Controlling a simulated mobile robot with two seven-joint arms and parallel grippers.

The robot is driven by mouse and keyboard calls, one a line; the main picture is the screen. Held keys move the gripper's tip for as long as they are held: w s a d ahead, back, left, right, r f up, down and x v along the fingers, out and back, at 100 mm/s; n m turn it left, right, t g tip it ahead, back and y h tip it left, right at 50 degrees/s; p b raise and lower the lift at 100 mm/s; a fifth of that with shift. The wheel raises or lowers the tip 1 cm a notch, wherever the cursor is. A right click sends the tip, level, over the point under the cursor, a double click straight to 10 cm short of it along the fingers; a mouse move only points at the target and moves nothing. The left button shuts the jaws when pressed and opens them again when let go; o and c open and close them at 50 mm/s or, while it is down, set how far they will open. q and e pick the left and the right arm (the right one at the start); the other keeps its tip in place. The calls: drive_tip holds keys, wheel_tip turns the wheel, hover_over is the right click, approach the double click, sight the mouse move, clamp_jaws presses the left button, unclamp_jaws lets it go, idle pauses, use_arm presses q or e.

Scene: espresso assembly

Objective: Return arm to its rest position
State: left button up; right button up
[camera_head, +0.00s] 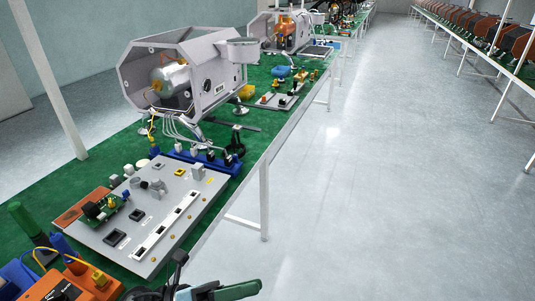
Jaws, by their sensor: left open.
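My left gripper (218,273) is at the bottom edge of the head view, in front of the near end of the bench. Its dark finger and its green-tipped finger are spread apart, and I see nothing between them. Most of my left arm is cut off by the frame edge. My right gripper does not show. The grey assembly board (158,205) lies on the green bench top (262,135), beyond the gripper. The espresso machine housing (212,88) stands open behind it, with a metal boiler (170,80) inside.
An orange device (85,280) and a green-handled tool (30,224) sit at the bottom left. A blue connector strip (205,160) lies behind the board. A second machine (287,32) stands farther back. Open floor (375,190) lies right of the bench.

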use_arm(q)
drive_tip(key=s+a+f+n+t+y+p, duration=0.1)
drive_tip(key=a+f+n+t+y, duration=0.45)
drive_tip(key=n, duration=0.85)
drive_tip(key=s+a+f+n+t+y+p, duration=0.1)
drive_tip(key=a+f+n+t+y, duration=0.5)
drive_tip(key=n, duration=0.8)
drive_tip(key=s+a+f+n+g+y, duration=0.2)
drive_tip(key=s+f+n+g+y, duration=0.1)
drive_tip(key=s+f+n, duration=0.2)
drive_tip(key=s+a+f+n+g+y, duration=0.2)
drive_tip(key=s+f+n, duration=0.3)
drive_tip(key=s+f, duration=0.4)
drive_tip(key=s+g+y, duration=0.1)
drive_tip(key=s, duration=0.2)
drive_tip(key=shift+s+a+f+n+p, duration=0.15)
drive_tip(key=shift+a+f+n+p, duration=0.1)
drive_tip(key=shift+a+n+p, duration=0.1)
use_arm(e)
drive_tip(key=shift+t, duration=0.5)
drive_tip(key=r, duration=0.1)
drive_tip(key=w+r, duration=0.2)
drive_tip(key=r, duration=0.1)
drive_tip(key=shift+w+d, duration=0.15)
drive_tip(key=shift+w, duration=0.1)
